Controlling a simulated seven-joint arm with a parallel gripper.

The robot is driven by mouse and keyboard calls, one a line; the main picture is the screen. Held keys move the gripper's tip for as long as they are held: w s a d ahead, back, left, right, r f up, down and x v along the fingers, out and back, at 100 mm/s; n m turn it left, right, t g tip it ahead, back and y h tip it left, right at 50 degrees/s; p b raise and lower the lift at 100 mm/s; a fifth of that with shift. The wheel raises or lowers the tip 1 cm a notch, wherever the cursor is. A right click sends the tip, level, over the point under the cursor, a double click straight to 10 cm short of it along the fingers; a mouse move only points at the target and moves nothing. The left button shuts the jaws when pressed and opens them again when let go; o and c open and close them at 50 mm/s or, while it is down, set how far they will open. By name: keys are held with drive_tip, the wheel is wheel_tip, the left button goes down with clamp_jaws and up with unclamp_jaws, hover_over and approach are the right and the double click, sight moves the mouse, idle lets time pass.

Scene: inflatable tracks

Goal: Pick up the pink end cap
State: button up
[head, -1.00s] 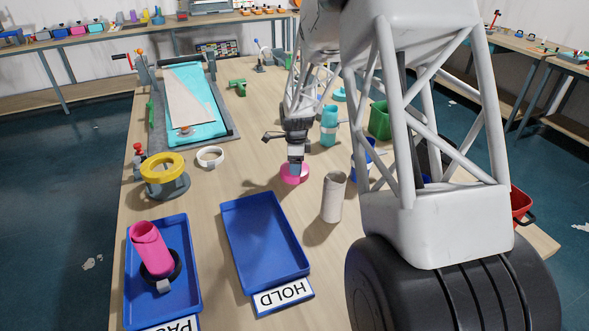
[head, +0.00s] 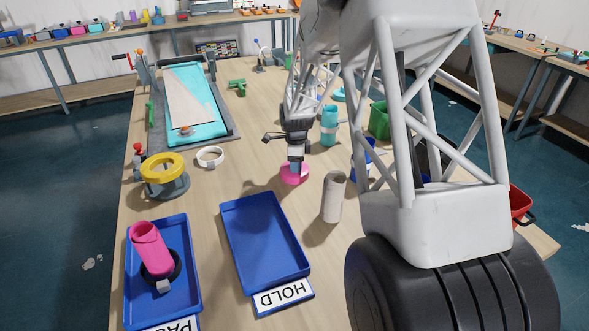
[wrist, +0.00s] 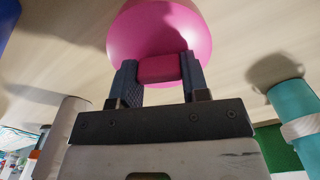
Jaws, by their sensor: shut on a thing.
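The pink end cap (head: 294,174) is a round piece on the wooden table, near the middle of the head view. In the wrist view the pink end cap (wrist: 160,30) shows as a disc with a small block-shaped tab. My gripper (head: 295,166) points down at it from above. In the wrist view the two fingers of my gripper (wrist: 157,72) are shut on the tab, one on each side. The cap appears to be at table level; whether it touches the table is hard to tell.
A grey-beige tube (head: 333,197) stands just right of the cap. An empty blue HOLD tray (head: 262,262) lies in front. Another blue tray (head: 187,312) holds a pink roll (head: 151,248). A white ring (head: 210,157) lies left, and a teal roll (head: 329,125) stands behind right.

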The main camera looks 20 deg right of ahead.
drive_tip(key=shift+r, duration=0.1)
drive_tip(key=shift+r, duration=4.9)
drive_tip(key=shift+a, duration=0.1)
drive_tip(key=s+a+r+n, duration=0.1)
drive_tip(key=a+r, duration=0.1)
drive_tip(key=a, duration=0.5)
drive_tip(key=s+a+r+n, duration=0.1)
drive_tip(key=a+r, duration=0.1)
drive_tip(key=a, duration=0.5)
drive_tip(key=s+a+r+n, duration=0.1)
drive_tip(key=s+a+r, duration=0.2)
drive_tip(key=s+a, duration=0.4)
drive_tip(key=s+a+r+n, duration=0.1)
drive_tip(key=s+a+r, duration=0.2)
drive_tip(key=a, duration=1.1)
drive_tip(key=s+a+r+n, duration=0.2)
drive_tip(key=s+a+r, duration=0.1)
drive_tip(key=s+a, duration=0.7)
drive_tip(key=shift+s+a+r, duration=0.2)
drive_tip(key=shift+s, duration=0.15)
drive_tip(key=shift+f, duration=0.2)
drive_tip(key=shift+f, duration=2.3)
